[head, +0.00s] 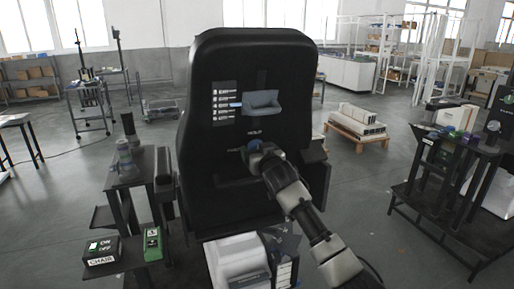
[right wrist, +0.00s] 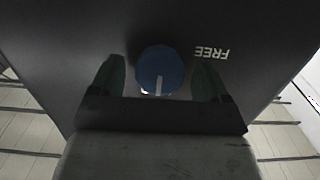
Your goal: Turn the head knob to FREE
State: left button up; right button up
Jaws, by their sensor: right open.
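The head knob (right wrist: 160,68) is round and blue, on a dark panel in the right wrist view. Its white pointer mark is at the lower edge of the knob in that picture. The word FREE (right wrist: 211,53) is printed upside down to the right of the knob. My right gripper (head: 262,158) is open, with one finger on each side of the knob; I cannot tell whether the fingers touch it. In the head view the knob (head: 254,146) shows small and partly hidden on the tall black seat back (head: 215,120). My left gripper is not in view.
A green switch box (head: 153,244) and a black ON/OFF box labelled CHAIR (head: 105,252) stand at the lower left. A dark rack (head: 455,160) stands at the right. A pallet with white boxes (head: 357,122) is behind. Open floor lies between the seat and the right rack.

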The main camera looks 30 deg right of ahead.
jog(key=shift+w+d, duration=0.1)
jog(key=shift+w, duration=0.3)
jog(key=c, duration=0.9)
